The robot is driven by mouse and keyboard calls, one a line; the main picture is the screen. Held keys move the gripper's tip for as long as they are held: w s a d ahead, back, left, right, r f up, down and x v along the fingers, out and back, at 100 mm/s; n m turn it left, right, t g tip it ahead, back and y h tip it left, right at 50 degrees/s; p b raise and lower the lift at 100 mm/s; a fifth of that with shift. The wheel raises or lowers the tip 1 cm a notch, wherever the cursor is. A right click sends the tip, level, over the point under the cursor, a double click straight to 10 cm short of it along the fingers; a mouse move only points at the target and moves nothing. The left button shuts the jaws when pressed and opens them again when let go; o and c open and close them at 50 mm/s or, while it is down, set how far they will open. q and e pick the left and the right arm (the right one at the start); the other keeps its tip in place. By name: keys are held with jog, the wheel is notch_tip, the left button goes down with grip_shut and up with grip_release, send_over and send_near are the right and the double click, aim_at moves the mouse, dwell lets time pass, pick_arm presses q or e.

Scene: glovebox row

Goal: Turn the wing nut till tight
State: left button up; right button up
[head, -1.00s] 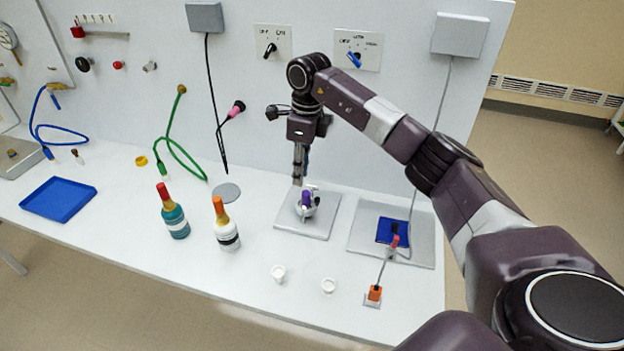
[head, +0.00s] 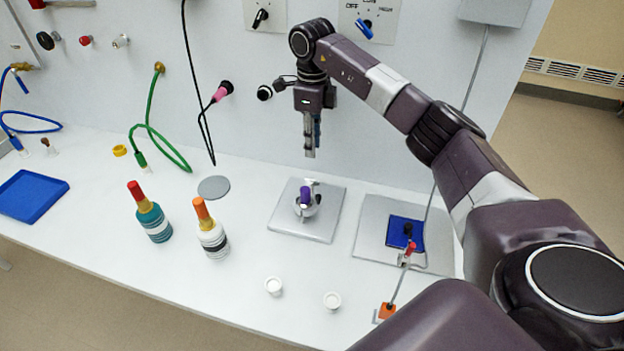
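A small fixture with a purple part (head: 305,194) and bright metal pieces stands on a square grey plate (head: 326,228) on the white bench. It may carry the wing nut, but it is too small to make out its wings clearly. My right gripper (head: 311,151) points down above and slightly behind the fixture, with a visible gap between them. Its fingers are seen nearly edge-on, so their opening is unclear, and I see nothing held. My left gripper is out of view.
Right of the fixture is a grey plate with a blue pad (head: 398,232) and a cable. Left are a white bottle (head: 213,238), a teal bottle (head: 155,224) and a grey disc (head: 213,187).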

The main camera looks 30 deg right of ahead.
jog(key=b, duration=0.3)
send_over(312, 180)
notch_tip(312, 180, down, 4)
jog(key=shift+d+f, duration=0.1)
jog(key=shift+f, duration=0.55)
pick_arm(q)
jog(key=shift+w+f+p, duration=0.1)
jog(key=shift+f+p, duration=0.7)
jog(key=shift+p, duration=0.35)
pick_arm(e)
notch_tip(312, 180, down, 7)
jog(key=shift+r, duration=0.2)
grip_shut()
